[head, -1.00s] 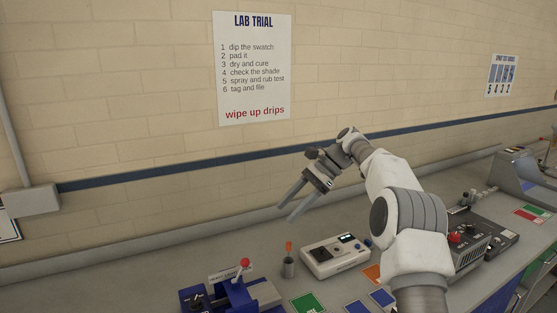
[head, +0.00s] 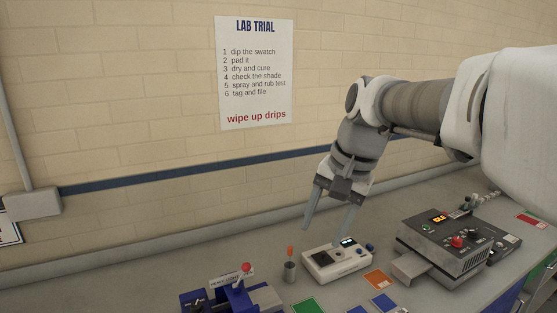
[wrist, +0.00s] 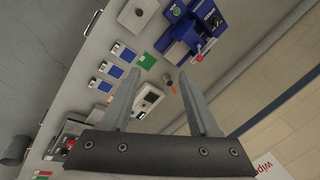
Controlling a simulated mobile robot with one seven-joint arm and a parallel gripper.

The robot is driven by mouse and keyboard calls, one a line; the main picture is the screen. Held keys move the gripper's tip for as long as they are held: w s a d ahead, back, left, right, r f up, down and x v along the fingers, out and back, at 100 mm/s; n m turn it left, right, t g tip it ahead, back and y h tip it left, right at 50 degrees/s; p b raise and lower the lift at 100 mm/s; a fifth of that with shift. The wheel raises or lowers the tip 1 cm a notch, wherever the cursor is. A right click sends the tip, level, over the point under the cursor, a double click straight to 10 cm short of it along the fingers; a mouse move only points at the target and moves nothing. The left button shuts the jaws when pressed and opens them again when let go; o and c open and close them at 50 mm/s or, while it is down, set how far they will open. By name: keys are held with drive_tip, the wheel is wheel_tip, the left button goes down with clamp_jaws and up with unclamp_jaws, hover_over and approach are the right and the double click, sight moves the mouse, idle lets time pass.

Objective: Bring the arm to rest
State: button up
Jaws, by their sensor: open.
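My gripper (head: 327,222) is open and empty. In the head view it hangs in the air above the bench, fingers pointing down and slightly left, over the small white meter (head: 338,262) with a dark display. In the wrist view its two fingers (wrist: 158,85) are spread wide with nothing between them touching. The meter also shows in the wrist view (wrist: 147,103), beyond the left finger. My arm reaches in from the right side of the head view, bent down at the wrist.
A dark control box (head: 458,245) with a lit display stands right of the meter. A blue device (head: 232,294) with a red-knobbed lever and a small grey cup (head: 289,271) stand left. Coloured cards, including an orange one (head: 377,279), lie in front. The wall (head: 120,90) is behind.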

drive_tip(key=s+d+f+n+t+h, duration=0.1)
drive_tip(key=s+d+f+n, duration=0.1)
drive_tip(key=s, duration=0.6)
drive_tip(key=s+d+f+n+t+h, duration=0.1)
drive_tip(key=s+d+f+n+t, duration=0.1)
drive_tip(key=s, duration=0.6)
wheel_tip(320, 180, down, 3)
drive_tip(key=shift+s+d+r+n+h, duration=0.1)
drive_tip(key=shift+s+d+n+h, duration=0.25)
drive_tip(key=shift+d+n, duration=0.6)
drive_tip(key=shift+d, duration=0.1)
